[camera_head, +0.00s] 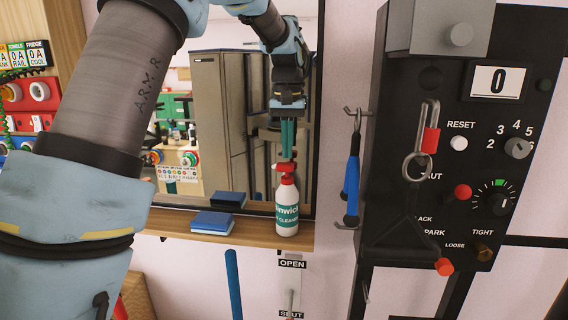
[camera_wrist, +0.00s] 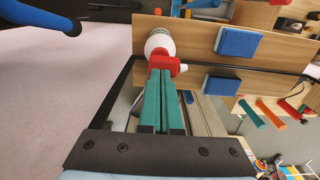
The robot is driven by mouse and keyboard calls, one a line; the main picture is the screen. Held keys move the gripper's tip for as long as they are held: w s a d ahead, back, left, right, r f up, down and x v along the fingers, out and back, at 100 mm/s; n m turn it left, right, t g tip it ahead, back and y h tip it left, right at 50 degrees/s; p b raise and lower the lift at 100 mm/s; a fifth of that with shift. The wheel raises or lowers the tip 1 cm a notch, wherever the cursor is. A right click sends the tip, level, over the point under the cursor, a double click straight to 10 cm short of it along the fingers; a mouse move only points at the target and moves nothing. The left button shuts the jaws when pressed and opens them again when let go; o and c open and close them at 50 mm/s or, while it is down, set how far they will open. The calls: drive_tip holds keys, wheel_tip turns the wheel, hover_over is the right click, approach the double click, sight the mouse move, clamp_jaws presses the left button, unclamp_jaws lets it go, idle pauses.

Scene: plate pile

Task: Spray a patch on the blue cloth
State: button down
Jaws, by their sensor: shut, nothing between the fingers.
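A white spray bottle (camera_head: 286,210) with a red spray head (camera_head: 286,173) stands upright on a wooden shelf before a mirror. My gripper (camera_head: 288,152), with green fingers, is shut and empty, pointing down just above the red head. In the wrist view the fingertips (camera_wrist: 160,76) reach the red head (camera_wrist: 166,65), with the white bottle body (camera_wrist: 158,42) beyond; I cannot tell whether they touch it. A blue block-like pad, likely the blue cloth (camera_head: 212,222), lies left of the bottle on the shelf; it also shows in the wrist view (camera_wrist: 238,42).
The mirror (camera_head: 228,135) behind the shelf (camera_head: 175,222) reflects the pad and room. A blue-handled tool (camera_head: 351,185) hangs right of the bottle. A black control panel (camera_head: 440,120) with knobs and a red-tagged clip stands further right. Shelf between pad and bottle is clear.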

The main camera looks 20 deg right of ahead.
drive_tip(key=shift+r, duration=0.1)
wheel_tip(320, 180, up, 4)
drive_tip(key=p, duration=0.4)
drive_tip(key=shift+r, duration=0.95)
drive_tip(key=shift+a+f, duration=0.1)
drive_tip(key=s+a+f+n+b, duration=0.1)
drive_tip(key=a+f+b, duration=0.1)
drive_tip(key=a+f, duration=0.5)
drive_tip(key=a+f+n+b, duration=0.1)
drive_tip(key=a+f, duration=0.2)
drive_tip(key=a, duration=0.8)
drive_tip(key=s+a+f+n+b, duration=0.1)
drive_tip(key=s+a+f, duration=0.3)
drive_tip(key=s+a, duration=0.2)
drive_tip(key=s+a+f+n+t+b, duration=0.1)
drive_tip(key=s+a+f, duration=0.4)
drive_tip(key=a, duration=0.4)
drive_tip(key=shift+s+f+n+t, duration=0.25)
drive_tip(key=shift+s+n+t, duration=0.05)
drive_tip(key=shift+s, duration=0.2)
